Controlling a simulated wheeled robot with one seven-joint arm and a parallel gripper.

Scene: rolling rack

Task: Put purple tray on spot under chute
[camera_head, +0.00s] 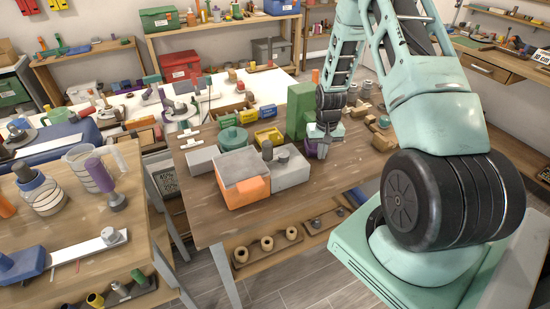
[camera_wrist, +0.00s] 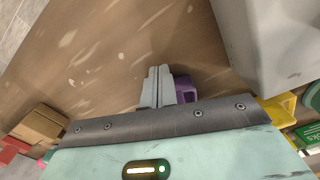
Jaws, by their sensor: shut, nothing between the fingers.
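My gripper (camera_head: 322,152) points down over the right part of the middle wooden table in the head view. In the wrist view its two fingers (camera_wrist: 159,72) are closed together with nothing between them. A purple piece (camera_wrist: 185,90), possibly the purple tray, shows just right of the fingers, partly hidden behind them and the gripper body. A bit of purple (camera_head: 311,148) also shows beside my gripper in the head view. I cannot tell whether the fingers touch it. I cannot pick out the chute or the spot under it for certain.
A green block (camera_head: 299,110) stands left of my gripper. An orange-fronted bin (camera_head: 242,192) and a grey box (camera_head: 290,172) stand to its left. Yellow bins and brown boxes (camera_head: 383,138) are near. Bare wood (camera_head: 335,180) lies in front of my gripper.

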